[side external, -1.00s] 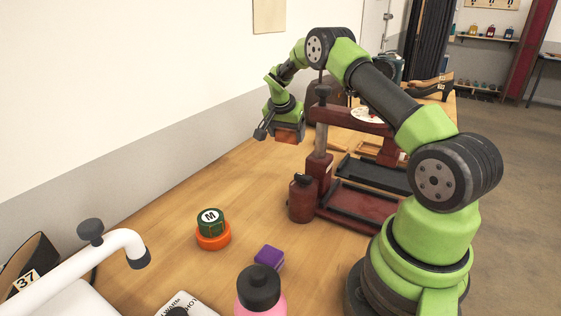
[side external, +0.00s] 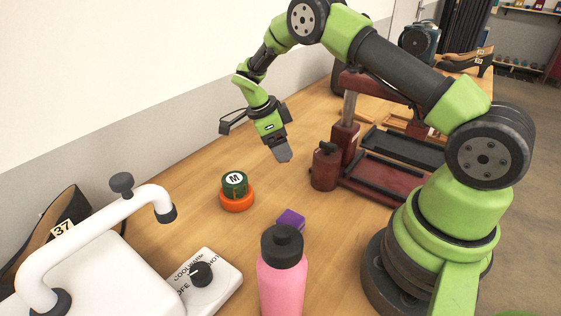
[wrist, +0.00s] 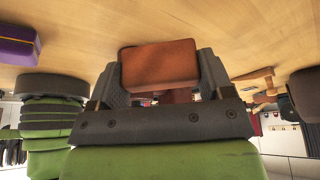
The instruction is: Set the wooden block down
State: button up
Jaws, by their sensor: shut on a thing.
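The wooden block (wrist: 158,65) is reddish brown and sits between the jaws in the wrist view, a finger on each side of it. My gripper (side external: 284,156) is shut on it and points down over the wooden table (side external: 190,235). In the side view the block is hidden, seemingly behind the near finger. The wrist view shows tabletop beyond the block. I cannot tell whether the block touches the table or how large any gap is.
A green jar (side external: 235,182) marked M stands on an orange disc (side external: 236,200). A purple block (side external: 291,219) and pink bottle (side external: 282,285) stand nearer the camera. Bare tabletop lies between.

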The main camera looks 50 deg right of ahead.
aim_at(280, 171)
jog(key=shift+f, duration=2.45)
jog(key=shift+f, duration=0.15)
jog(key=o, duration=0.9)
